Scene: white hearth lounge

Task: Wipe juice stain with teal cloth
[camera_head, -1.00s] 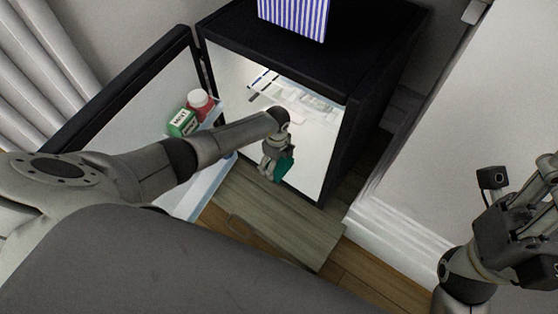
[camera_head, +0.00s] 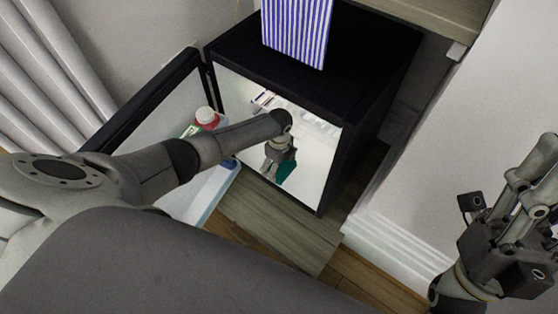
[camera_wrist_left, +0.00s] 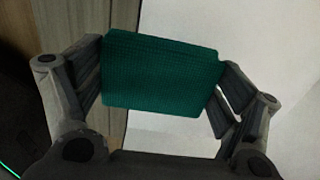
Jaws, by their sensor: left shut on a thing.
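The teal cloth (camera_head: 287,171) is held in my left gripper (camera_head: 274,160), in front of the open lit mini fridge. In the left wrist view the cloth (camera_wrist_left: 162,75) spans flat between the two fingers, which are shut on it. Pale fridge surfaces show beside and below it there. I cannot tell whether the cloth touches any surface. No juice stain is visible; the arm, gripper and cloth hide part of the fridge interior. My right gripper (camera_head: 528,190) is raised at the right edge, partly cut off, away from the fridge.
The black mini fridge (camera_head: 370,75) has its door (camera_head: 150,107) swung open to the left. A red bottle with a white lid (camera_head: 206,118) and a mostly hidden green carton (camera_head: 188,131) sit in the door shelf. A striped bag (camera_head: 297,30) stands on top. A white wall is right.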

